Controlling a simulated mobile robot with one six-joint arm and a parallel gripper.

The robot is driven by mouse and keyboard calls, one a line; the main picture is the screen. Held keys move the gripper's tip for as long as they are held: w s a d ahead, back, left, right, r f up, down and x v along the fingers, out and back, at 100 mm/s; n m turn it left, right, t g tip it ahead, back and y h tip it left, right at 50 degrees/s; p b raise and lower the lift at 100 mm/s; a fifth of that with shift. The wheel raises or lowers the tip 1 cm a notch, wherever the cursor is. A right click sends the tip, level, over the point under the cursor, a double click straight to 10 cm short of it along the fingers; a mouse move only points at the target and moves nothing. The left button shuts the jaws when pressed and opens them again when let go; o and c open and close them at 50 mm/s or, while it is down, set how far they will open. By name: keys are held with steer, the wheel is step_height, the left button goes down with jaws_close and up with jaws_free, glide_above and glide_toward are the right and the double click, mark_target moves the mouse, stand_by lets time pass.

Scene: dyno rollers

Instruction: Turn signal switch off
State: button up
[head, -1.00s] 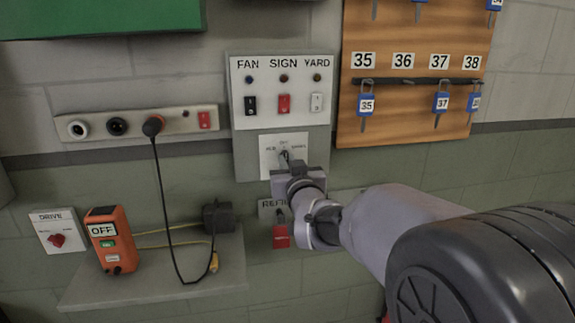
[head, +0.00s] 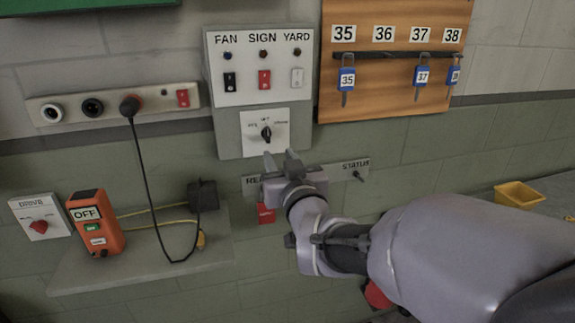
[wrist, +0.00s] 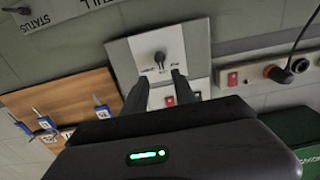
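The rotary switch (head: 266,133) has a dark knob on a white plate (head: 250,147), below the FAN, SIGN and YARD panel. Small labels sit left, above and right of it; the top one seems to read OFF. The knob stands about upright, towards that top label. It also shows in the wrist view (wrist: 160,58), upside down, just beyond my fingertips. My gripper (head: 280,160) is open and empty, below the knob in the head view and apart from it. In the wrist view my two fingers (wrist: 159,88) are spread with a gap between them.
Three rocker switches, black, red (head: 264,80) and white, sit above. A key board (head: 390,90) hangs at right, and a STATUS plate (head: 352,172) is below. A shelf (head: 140,262) at lower left carries an orange OFF box (head: 95,225). A socket strip (head: 65,108) is left.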

steer(key=v, duration=0.7)
steer(key=s+d+f+m+g+h, duration=0.45)
steer(key=s+d+f+g, duration=0.3)
steer(key=s+d, duration=0.35)
steer(key=s+f+m+g+y, duration=0.1)
steer(key=s+f+m+g, duration=0.2)
steer(key=s, duration=0.9)
steer(key=shift+s+a+f+g, duration=0.35)
steer(key=shift+s+f+g, duration=0.1)
steer(key=shift+g, duration=0.1)
steer(key=shift+y, duration=0.25)
